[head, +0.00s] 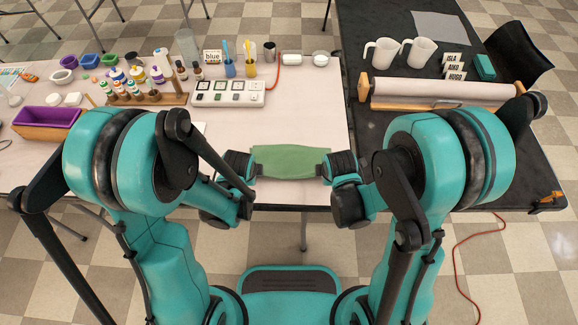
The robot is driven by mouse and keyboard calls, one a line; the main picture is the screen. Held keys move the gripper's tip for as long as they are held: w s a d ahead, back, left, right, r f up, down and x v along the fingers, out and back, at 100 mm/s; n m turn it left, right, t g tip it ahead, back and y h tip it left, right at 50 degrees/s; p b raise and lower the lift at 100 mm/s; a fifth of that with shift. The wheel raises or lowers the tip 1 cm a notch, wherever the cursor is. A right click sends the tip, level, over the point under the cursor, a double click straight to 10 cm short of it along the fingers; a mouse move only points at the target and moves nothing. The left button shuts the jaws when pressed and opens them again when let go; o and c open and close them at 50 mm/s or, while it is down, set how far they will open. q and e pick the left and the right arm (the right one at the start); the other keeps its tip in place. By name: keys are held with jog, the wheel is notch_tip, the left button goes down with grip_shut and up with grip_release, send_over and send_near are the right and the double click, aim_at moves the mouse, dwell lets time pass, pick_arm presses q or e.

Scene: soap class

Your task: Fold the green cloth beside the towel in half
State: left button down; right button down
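The green cloth (290,161) lies near the front edge of the pale table, stretched left to right as a narrow strip between my two grippers. My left gripper (242,165) is at its left end and my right gripper (338,166) is at its right end. Both grippers touch or overlap the cloth's ends. Their fingertips are hidden by the gripper bodies, so I cannot tell whether they are closed on the cloth. I cannot make out a towel for certain.
A white switch panel (228,94), a bottle rack (146,98) and a purple-lined wooden box (46,121) stand behind and left. A paper roll (440,91) and white mugs (381,53) are on the black table at right. The pale table behind the cloth is clear.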

pick_arm(q)
jog(key=shift+s+f, duration=0.2)
jog(key=shift+f, duration=0.2)
pick_arm(e)
jog(key=shift+s+f, duration=0.2)
jog(key=shift+f, duration=0.2)
pick_arm(q)
jog(key=c, duration=1.4)
grip_release()
jog(key=shift+c, duration=0.2)
pick_arm(e)
jog(key=c, duration=1.4)
grip_release()
jog(key=shift+c, duration=0.2)
pick_arm(q)
jog(key=shift+r, duration=0.1)
pick_arm(e)
jog(key=shift+r, duration=0.1)
